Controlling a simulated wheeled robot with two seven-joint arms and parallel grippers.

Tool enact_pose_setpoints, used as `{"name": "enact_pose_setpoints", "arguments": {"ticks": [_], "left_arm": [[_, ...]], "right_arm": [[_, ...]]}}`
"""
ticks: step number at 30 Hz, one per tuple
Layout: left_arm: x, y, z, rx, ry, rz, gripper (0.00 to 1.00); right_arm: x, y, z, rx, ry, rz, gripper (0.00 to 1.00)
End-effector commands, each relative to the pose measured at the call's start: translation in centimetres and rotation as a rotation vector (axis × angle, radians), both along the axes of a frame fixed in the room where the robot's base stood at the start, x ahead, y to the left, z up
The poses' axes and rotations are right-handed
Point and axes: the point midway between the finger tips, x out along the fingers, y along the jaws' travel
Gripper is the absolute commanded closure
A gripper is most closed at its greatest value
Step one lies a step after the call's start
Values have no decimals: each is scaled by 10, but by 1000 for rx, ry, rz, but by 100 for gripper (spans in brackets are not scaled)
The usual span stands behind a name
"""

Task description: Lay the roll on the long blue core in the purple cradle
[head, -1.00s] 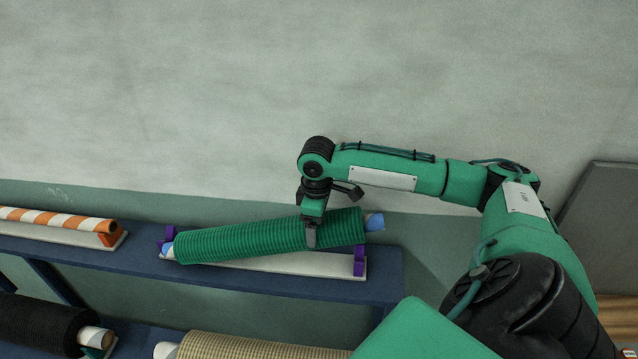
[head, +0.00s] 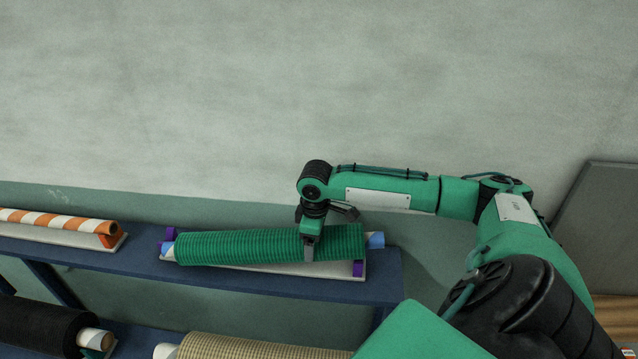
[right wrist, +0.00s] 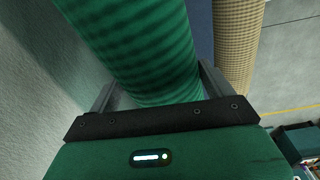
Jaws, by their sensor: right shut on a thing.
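The green netting roll (head: 255,246) has a long core whose blue end (head: 376,240) sticks out at the right; a blue and white end shows at the left. My right gripper (head: 310,245) is shut on the roll right of its middle. In the right wrist view the roll (right wrist: 140,50) runs between the two fingers. The purple cradle (head: 358,268) shows at the right, on a white base (head: 290,269), and at the left behind the core. The roll lies over the cradle, nearly level; whether the core touches both supports is hidden. My left gripper is not in view.
The blue shelf (head: 385,284) carries the cradle against the wall. An orange-and-white striped core (head: 60,221) lies in another cradle at the left. A black roll (head: 40,325) and a beige roll (head: 260,347) lie lower. The shelf between the cradles is clear.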

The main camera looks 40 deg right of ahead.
Motion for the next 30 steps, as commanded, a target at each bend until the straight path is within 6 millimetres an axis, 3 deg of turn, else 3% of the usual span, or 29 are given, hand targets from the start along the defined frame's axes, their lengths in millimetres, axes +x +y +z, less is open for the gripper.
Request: {"name": "enact_pose_setpoints", "arguments": {"ticks": [1,3,4,6,15,20,24,30], "left_arm": [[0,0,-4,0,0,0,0],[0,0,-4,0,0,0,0],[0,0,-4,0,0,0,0],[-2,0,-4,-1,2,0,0],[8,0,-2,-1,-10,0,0],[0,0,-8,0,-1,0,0],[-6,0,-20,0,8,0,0],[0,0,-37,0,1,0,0]], "right_arm": [[-5,9,-16,17,19,6,67],[-5,9,-16,17,17,6,68],[-5,9,-16,16,18,6,11],[-4,8,-15,15,16,6,0],[-3,6,-10,9,11,6,0],[-1,6,1,8,5,7,0],[0,6,25,8,3,9,0],[-1,7,73,9,7,10,0]]}}
